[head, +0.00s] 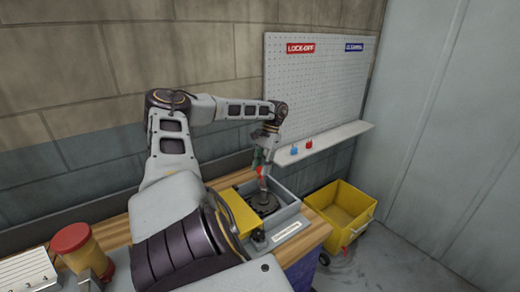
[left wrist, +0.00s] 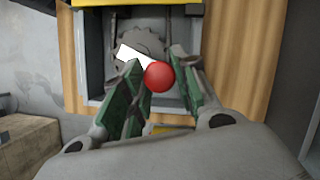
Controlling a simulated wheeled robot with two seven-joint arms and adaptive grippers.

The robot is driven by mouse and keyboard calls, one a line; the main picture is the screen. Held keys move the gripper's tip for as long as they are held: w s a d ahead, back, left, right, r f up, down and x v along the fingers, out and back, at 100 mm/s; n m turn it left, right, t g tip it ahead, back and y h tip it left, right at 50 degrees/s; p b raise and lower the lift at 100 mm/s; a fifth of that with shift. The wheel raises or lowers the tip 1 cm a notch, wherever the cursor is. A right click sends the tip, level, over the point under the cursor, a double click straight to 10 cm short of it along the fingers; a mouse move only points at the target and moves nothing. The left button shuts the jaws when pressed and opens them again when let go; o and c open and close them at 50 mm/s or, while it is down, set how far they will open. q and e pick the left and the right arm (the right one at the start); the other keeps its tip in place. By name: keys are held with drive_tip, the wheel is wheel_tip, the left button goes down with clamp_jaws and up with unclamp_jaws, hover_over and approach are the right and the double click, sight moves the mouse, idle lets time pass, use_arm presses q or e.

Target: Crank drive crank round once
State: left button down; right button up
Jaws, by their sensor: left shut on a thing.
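The drive crank has a white arm (left wrist: 130,54) and a round red knob (left wrist: 159,77). It sits in front of a dark toothed wheel (left wrist: 142,41) inside a grey open-topped housing (head: 289,216). My left gripper (left wrist: 156,68) has its green-padded fingers on either side of the red knob and is shut on it. In the head view my left gripper (head: 261,163) reaches down into the housing from above, and a bit of red shows between its fingers. The crank arm is mostly hidden there. My right gripper is in neither view.
A yellow cover (head: 240,213) stands at the housing's left side. The housing is on a wooden bench (head: 313,235). A red-lidded jar (head: 75,240) is at left. A yellow wheeled bin (head: 355,200) stands right of the bench. Blue and red padlocks sit on a shelf (head: 338,137) behind.

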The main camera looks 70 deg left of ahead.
use_arm(q)
drive_tip(key=shift+w+d+f+m+y+p, duration=0.15)
drive_tip(key=shift+w+d+m+y+p, duration=0.25)
drive_tip(key=shift+m, duration=0.5)
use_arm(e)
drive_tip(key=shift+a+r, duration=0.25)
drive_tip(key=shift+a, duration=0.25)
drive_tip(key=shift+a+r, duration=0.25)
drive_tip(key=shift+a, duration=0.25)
use_arm(q)
drive_tip(key=shift+w, duration=0.1)
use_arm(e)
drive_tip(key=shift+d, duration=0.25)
use_arm(q)
drive_tip(key=c, duration=1.1)
unclamp_jaws()
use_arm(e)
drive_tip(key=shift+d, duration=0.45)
use_arm(q)
drive_tip(key=shift+a+r, duration=0.15)
drive_tip(key=shift+r, duration=0.05)
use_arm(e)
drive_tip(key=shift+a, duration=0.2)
use_arm(q)
drive_tip(key=shift+v, duration=2.6)
drive_tip(key=shift+v, duration=1.05)
